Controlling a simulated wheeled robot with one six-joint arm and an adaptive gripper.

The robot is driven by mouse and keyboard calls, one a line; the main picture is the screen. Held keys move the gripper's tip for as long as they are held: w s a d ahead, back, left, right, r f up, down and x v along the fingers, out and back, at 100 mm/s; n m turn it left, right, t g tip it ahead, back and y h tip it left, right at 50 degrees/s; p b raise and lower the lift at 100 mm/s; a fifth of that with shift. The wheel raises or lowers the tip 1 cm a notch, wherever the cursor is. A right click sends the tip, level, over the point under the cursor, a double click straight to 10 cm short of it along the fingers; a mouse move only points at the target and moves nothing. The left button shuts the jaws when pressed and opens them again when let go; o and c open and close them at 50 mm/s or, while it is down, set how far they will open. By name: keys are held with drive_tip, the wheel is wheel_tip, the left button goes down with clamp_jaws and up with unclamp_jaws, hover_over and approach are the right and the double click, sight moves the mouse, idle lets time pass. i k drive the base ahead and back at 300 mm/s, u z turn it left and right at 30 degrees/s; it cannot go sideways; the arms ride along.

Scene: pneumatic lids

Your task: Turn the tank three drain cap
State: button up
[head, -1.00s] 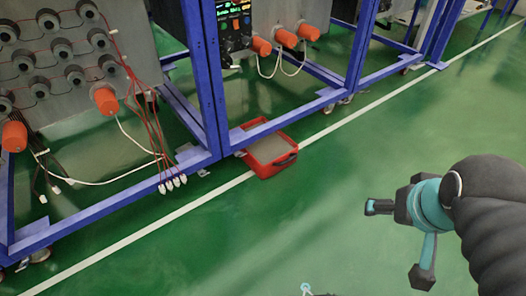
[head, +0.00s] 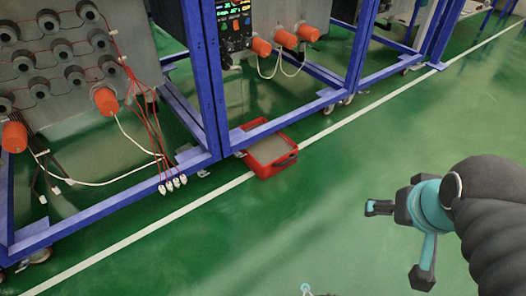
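Several orange caps sit low on the grey tank panels. Two are on the left panel, one near its lower middle (head: 105,100) and one at the far left (head: 14,137). Three more are on the panel farther right, a left one (head: 261,46), a middle one (head: 286,37) and a right one (head: 308,32). No readable label shows which is the tank three drain cap. My gripper (head: 372,207) is at the right, over open floor, pointing left and well apart from all the caps. Its fingers are small and dark, and I cannot tell if they are open.
Blue frames (head: 205,80) on casters hold the panels. A red tray (head: 286,166) lies on the floor by the frame corner. Red and white cables (head: 158,150) hang from the left panel. A white line (head: 190,212) crosses the green floor, which is clear at the right.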

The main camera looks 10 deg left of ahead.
sight(227, 60)
drive_tip(key=u, duration=0.8)
drive_tip(key=i, duration=0.3)
drive_tip(key=u, duration=0.25)
